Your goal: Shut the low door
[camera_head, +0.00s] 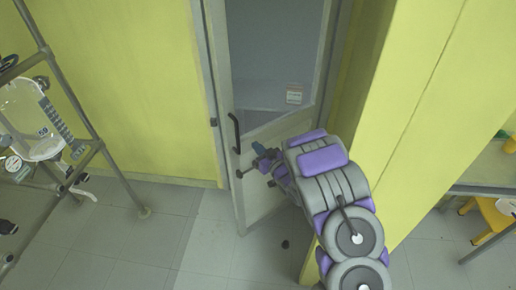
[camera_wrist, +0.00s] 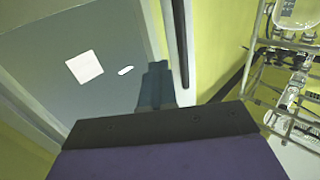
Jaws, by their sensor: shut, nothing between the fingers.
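The door (camera_head: 256,205) is a light grey leaf with a large dark glass pane and a black vertical handle (camera_head: 235,132) near its left edge. It stands slightly ajar, its lower left corner out over the floor in front of the wall line. My gripper (camera_head: 258,160) is at the door's left side, just below and right of the handle. In the wrist view my gripper (camera_wrist: 155,85) shows as dark teal fingers, closed and empty, in front of the door pane (camera_wrist: 115,95), with the handle (camera_wrist: 179,40) beside them. Whether the fingers touch the door I cannot tell.
A grey door frame (camera_head: 208,80) stands left of the door, and a yellow wall corner (camera_head: 375,120) is close to my arm on the right. A metal rack with glassware (camera_head: 40,118) stands at the left. A yellow stool (camera_head: 492,215) is far right.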

